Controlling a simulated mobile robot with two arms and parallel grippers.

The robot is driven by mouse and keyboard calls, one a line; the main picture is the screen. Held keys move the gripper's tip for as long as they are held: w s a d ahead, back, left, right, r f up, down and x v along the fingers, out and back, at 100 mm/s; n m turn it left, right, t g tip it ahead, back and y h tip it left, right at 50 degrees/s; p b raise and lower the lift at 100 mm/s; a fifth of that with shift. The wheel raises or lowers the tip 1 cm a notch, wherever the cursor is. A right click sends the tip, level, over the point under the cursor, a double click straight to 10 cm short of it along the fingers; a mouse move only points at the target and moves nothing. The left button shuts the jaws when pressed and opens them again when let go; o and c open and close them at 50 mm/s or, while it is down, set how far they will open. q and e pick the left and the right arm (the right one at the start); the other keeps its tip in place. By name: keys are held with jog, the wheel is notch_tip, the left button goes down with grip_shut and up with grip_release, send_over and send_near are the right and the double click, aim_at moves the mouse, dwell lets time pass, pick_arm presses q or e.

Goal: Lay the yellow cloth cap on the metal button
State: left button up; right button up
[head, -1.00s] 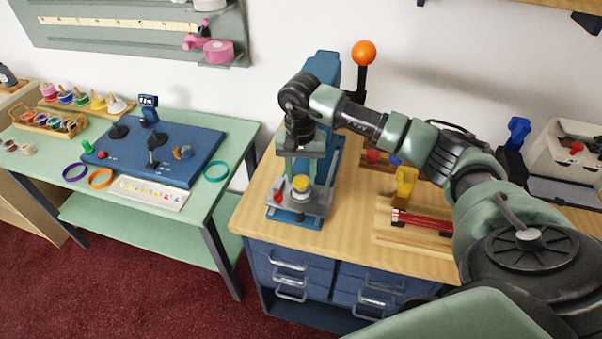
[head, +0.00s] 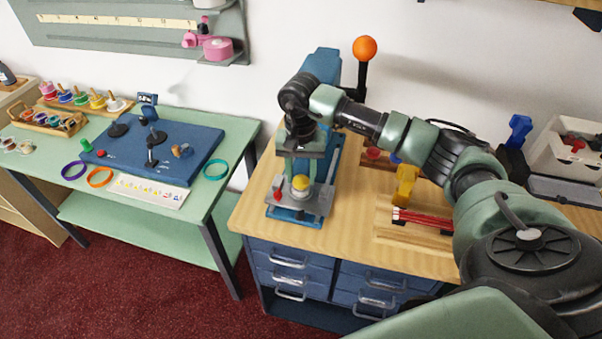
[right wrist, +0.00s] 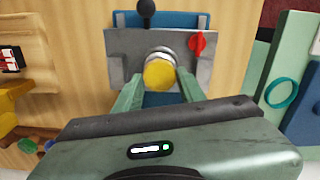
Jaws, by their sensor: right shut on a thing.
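The yellow cloth cap (head: 301,182) is a small yellow disc, and it shows large in the right wrist view (right wrist: 160,75). My right gripper (head: 301,180) points down over the blue press-like machine, shut on the cap, with one green finger on each side of it in the right wrist view (right wrist: 157,87). The metal button (right wrist: 160,52) is a silver round part just behind the cap, on the grey plate, and the cap hides most of it. I cannot tell whether cap and button touch. My left gripper is not in view.
The grey plate (right wrist: 121,45) carries a red lever (right wrist: 198,42) and a dark knob (right wrist: 147,12) stands behind it. An orange ball on a post (head: 365,48) rises behind. A yellow block (head: 405,184) and red rods (head: 424,217) lie right on the wooden top.

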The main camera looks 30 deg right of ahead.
jog(key=shift+f, duration=0.25)
jog(key=o, duration=0.9)
jog(key=shift+r, duration=0.15)
notch_tip(320, 180, up, 6)
jog(key=shift+w+r+b, duration=0.1)
jog(key=shift+b, duration=1.05)
jog(key=shift+r, duration=0.65)
